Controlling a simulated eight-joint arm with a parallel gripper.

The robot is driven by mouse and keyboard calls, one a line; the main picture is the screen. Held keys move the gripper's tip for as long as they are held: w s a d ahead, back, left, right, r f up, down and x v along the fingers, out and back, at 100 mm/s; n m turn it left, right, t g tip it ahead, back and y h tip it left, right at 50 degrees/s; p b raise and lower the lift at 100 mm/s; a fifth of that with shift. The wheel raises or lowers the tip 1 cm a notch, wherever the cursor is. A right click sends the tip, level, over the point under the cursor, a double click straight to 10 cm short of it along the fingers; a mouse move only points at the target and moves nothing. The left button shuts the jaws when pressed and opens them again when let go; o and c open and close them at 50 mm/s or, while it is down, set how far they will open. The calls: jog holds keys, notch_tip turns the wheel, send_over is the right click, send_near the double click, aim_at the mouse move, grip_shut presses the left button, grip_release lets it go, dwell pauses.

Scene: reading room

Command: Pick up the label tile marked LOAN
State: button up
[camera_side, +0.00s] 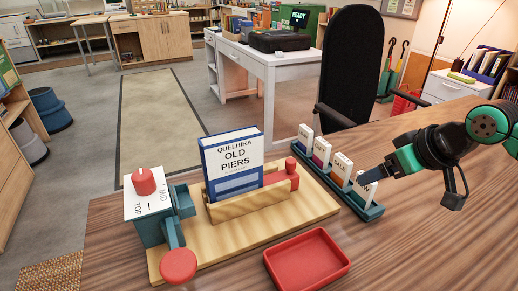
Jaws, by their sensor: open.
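Several white label tiles stand in a row in a teal rack (376,212) on the wooden table, right of the book stand. From back to front I see a far tile (305,134), a second tile (321,150), a third tile (342,166) and a near tile (364,188). Their dark lettering is too small to read, so I cannot tell which says LOAN. My gripper (376,174) reaches in from the right, its dark fingers beside the upper part of the near tile and partly overlapping it in the picture. It is open; whether it touches the tile is unclear.
A book titled OLD PIERS (232,160) stands in a wooden holder on a board (318,204). A teal device with a red knob (144,181) is at left. An empty red tray (307,259) lies in front. A black chair (352,65) stands behind the rack. The table's right front is clear.

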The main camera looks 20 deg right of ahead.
jog(key=w+d+m+t+h, duration=0.2)
jog(key=w+d+m+h, duration=0.1)
jog(key=w, duration=0.9)
jog(key=m+t+h, duration=0.1)
jog(key=t+h, duration=0.1)
jog(key=t, duration=0.1)
send_near(307, 129)
jog(key=x, duration=0.3)
jog(key=shift+w+d+f, duration=0.15)
jog(key=shift+w+f, duration=0.2)
jog(key=shift+w, duration=0.15)
jog(key=shift+x, duration=2.65)
jog(key=shift+r, duration=0.1)
grip_shut()
